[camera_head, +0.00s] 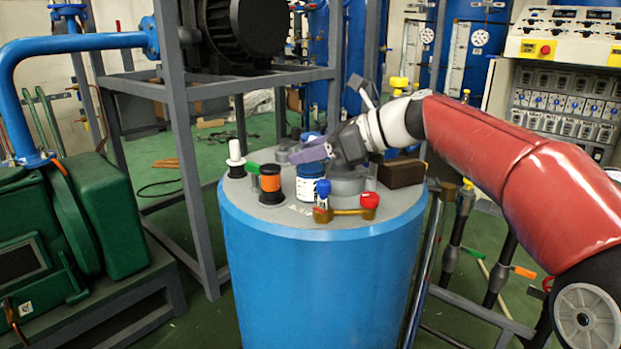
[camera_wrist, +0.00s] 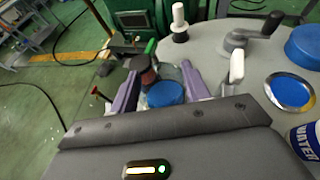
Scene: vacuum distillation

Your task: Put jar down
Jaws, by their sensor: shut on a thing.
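My gripper (camera_head: 312,152) reaches in from the right over the top of the blue drum. In the wrist view its two purple fingers (camera_wrist: 158,92) close around a jar with a blue lid (camera_wrist: 166,94). In the head view the jar (camera_head: 311,184) shows a white and blue body below the fingers, upright, with its base close to the drum top. I cannot tell whether it touches. The fingers hide part of its upper end.
The blue drum (camera_head: 320,285) has a grey top. A black and orange container (camera_head: 270,184) and a white stopper-like piece (camera_head: 235,160) stand left of the jar. A red-handled valve (camera_head: 368,201) is in front, and a dark brown block (camera_head: 401,173) is at right.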

